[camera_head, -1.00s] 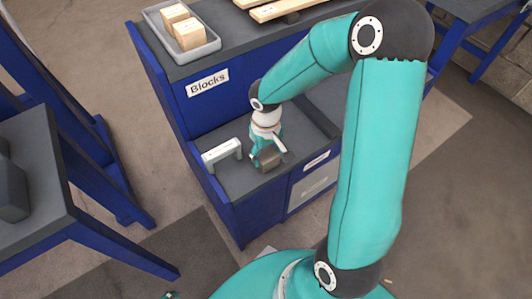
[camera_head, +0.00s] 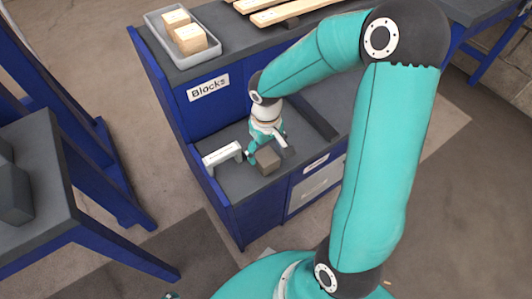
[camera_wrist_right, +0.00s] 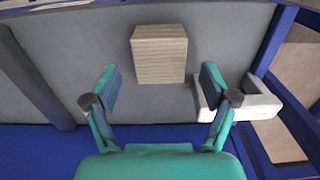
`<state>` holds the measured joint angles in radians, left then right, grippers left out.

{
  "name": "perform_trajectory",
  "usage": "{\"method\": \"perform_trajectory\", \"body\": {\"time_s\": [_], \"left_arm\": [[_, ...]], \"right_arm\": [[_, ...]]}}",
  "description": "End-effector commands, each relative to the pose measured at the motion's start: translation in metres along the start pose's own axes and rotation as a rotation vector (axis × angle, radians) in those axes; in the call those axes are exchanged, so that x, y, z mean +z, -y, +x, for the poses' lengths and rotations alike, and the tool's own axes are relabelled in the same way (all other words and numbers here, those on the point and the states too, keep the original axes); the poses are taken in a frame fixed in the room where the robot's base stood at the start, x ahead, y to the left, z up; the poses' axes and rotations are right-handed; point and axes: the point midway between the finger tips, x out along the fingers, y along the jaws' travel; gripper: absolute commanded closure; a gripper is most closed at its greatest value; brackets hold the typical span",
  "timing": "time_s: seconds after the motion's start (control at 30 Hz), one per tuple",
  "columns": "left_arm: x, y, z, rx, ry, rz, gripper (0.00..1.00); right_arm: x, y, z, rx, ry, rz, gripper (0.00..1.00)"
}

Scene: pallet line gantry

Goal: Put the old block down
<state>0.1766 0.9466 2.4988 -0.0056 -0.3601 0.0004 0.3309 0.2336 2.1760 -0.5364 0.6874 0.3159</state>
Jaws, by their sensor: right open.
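The old block (camera_head: 267,162), weathered grey-brown wood, rests on the dark lower shelf of the blue cabinet. In the right wrist view the block (camera_wrist_right: 159,54) lies beyond the fingertips, centred between them. My right gripper (camera_head: 268,148) is open and empty, just behind the block in the head view; its open fingers (camera_wrist_right: 158,88) show on either side in the wrist view, apart from the block. My left gripper cannot be made out in the head view.
A white bracket-shaped piece (camera_head: 222,154) stands just left of the block, close to one finger. A grey tray (camera_head: 176,55) with two pale blocks (camera_head: 190,38) sits on the upper top, above the "Blocks" label (camera_head: 208,88). Pale planks (camera_head: 290,10) lie to its right.

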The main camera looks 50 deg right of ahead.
Motion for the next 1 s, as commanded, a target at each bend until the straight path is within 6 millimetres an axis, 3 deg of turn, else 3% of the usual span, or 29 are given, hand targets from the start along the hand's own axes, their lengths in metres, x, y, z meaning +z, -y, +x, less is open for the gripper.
{"method": "perform_trajectory", "body": {"time_s": [0.03, 0.2, 0.4, 1.0], "left_arm": [[0.000, -0.002, -0.006, 0.000, 0.000, 0.000, 0.19], [0.000, -0.006, -0.015, 0.000, 0.000, 0.000, 0.19], [0.000, -0.008, -0.022, 0.000, 0.000, 0.000, 0.19], [0.000, -0.008, -0.022, 0.000, 0.000, 0.000, 0.19]], "right_arm": [[-0.001, 0.000, -0.015, 0.001, -0.005, 0.000, 0.15], [-0.001, 0.000, -0.050, 0.000, -0.006, 0.000, 0.15], [-0.001, 0.000, -0.078, 0.000, -0.002, 0.000, 0.15], [0.000, 0.000, -0.086, 0.000, 0.000, 0.000, 0.15]]}}
